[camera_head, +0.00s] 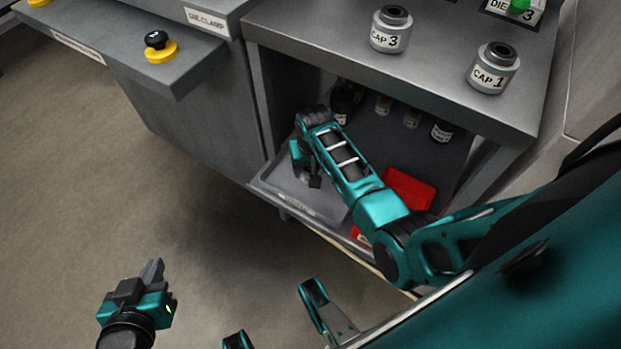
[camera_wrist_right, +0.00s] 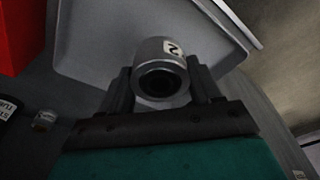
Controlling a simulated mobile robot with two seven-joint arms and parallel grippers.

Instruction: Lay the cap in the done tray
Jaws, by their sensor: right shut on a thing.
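My right gripper (camera_head: 308,182) is low over a grey tray (camera_head: 327,205) at the front left of the lower shelf. In the right wrist view my right gripper (camera_wrist_right: 161,92) is shut on a grey cylindrical cap (camera_wrist_right: 158,57) with a dark round opening and a white label reading 2. The grey tray (camera_wrist_right: 95,50) lies behind the cap there; I cannot tell whether the cap touches it. The tray's front label is too small to read. My left gripper (camera_head: 152,270) is low at the left over the floor, away from the shelf; its finger gap is not clear.
Cap 3 (camera_head: 391,29) and cap 1 (camera_head: 493,68) stand on the bench top (camera_head: 440,70) above. A red bin (camera_head: 408,188) and several small bottles (camera_head: 441,131) sit on the lower shelf. Open floor lies at the left.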

